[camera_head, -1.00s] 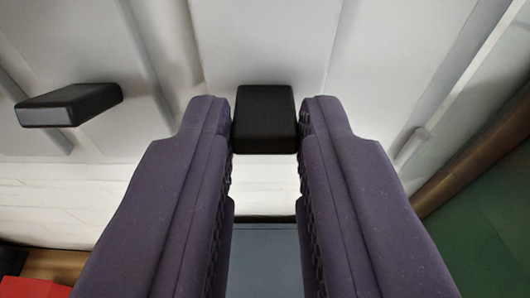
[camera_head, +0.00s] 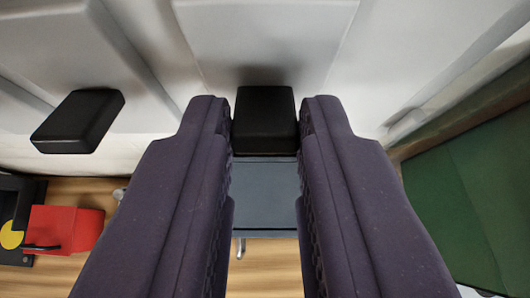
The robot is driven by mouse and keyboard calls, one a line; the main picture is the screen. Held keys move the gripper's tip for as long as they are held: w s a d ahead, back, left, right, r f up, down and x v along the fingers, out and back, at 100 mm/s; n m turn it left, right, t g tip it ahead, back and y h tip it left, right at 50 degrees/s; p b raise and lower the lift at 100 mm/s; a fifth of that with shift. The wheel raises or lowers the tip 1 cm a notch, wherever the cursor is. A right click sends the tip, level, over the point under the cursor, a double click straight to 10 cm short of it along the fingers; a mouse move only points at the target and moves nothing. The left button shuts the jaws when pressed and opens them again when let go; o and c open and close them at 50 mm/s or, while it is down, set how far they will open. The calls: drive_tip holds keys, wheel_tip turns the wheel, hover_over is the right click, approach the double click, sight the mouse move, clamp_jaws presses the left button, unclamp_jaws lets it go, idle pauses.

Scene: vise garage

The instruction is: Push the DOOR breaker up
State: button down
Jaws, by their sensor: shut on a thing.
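A black breaker lever (camera_head: 265,120) juts from the pale panel (camera_head: 265,40) at the upper middle. My gripper (camera_head: 265,125) is shut on this lever, with one purple finger on each side of it. A second black lever (camera_head: 78,122) stands free on the panel to the left, apart from my fingers. No label can be read, so I cannot tell from the view which lever is the DOOR breaker.
A blue-grey surface (camera_head: 265,190) lies below, between my fingers. A red block (camera_head: 68,229) beside a black and yellow item (camera_head: 14,233) is at lower left. A green panel (camera_head: 470,200) fills the right. Wooden floor (camera_head: 180,200) shows below.

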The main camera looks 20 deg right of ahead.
drive_tip(key=shift+r, duration=0.1)
drive_tip(key=c, duration=1)
unclamp_jaws()
drive_tip(key=shift+o, duration=0.2)
drive_tip(key=p+v, duration=0.1)
drive_tip(key=v, duration=0.6)
drive_tip(key=shift+s, duration=0.25)
drive_tip(key=shift+w+a+r+b, duration=0.1)
drive_tip(key=shift+b, duration=0.2)
